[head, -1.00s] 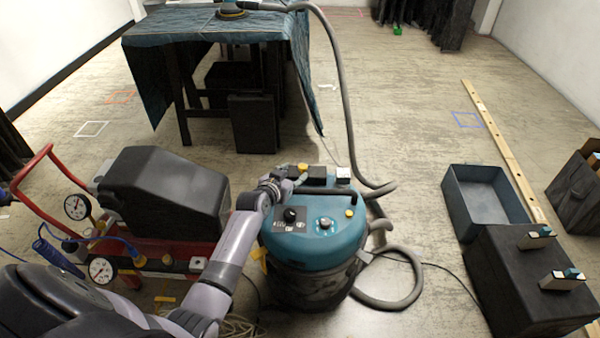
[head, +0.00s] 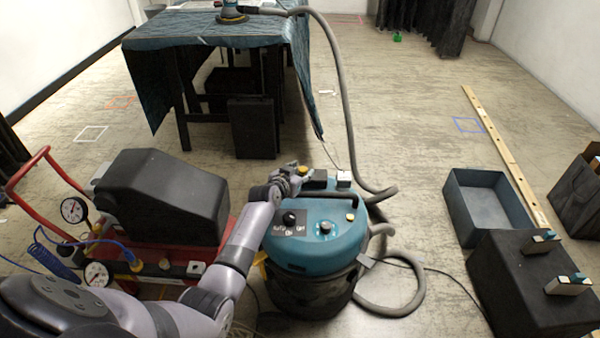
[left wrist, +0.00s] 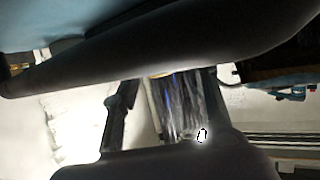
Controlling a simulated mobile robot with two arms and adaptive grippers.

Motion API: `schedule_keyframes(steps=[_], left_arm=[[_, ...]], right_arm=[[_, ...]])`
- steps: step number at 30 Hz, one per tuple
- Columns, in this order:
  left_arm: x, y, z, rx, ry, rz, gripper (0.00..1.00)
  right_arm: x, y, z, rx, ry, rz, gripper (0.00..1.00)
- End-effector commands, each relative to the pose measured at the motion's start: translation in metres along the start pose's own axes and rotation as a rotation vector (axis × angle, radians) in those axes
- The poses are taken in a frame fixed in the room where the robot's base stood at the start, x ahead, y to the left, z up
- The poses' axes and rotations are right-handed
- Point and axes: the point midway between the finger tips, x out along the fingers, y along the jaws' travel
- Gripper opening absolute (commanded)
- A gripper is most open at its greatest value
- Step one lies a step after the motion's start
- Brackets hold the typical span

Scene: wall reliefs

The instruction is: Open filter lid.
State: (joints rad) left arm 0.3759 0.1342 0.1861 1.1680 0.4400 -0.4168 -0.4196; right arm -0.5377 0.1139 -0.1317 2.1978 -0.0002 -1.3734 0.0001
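The teal vacuum (head: 318,250) stands on the floor at the middle of the head view, with a black carry handle, a dark knob (head: 290,218) and yellow catches on top. A small black block (head: 318,180), perhaps the filter lid, sits at the back of its top and looks closed. My left gripper (head: 296,178) is at the back left of the vacuum's top, beside this block and a yellow catch (head: 303,169). Its fingers are too small to read. The left wrist view shows close dark shapes and a streaked grey surface (left wrist: 182,105) that I cannot identify. My right gripper is out of view.
A red compressor cart (head: 165,255) with a black cover stands left of the vacuum. A grey hose (head: 350,120) rises behind it to a draped table (head: 215,38). An open grey bin (head: 487,200) and dark box (head: 530,285) are right.

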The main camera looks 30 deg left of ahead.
Motion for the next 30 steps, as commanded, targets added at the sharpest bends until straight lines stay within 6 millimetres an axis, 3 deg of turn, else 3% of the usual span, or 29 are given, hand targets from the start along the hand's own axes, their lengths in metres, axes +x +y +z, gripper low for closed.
schedule_keyframes(steps=[17,30], left_arm=[[-0.0002,-0.0002,0.0003,0.000,0.000,0.000,0.00],[-0.0002,-0.0001,0.0003,0.000,-0.001,0.000,0.00]], right_arm=[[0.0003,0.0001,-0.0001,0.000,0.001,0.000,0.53],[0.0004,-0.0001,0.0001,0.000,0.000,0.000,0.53]])
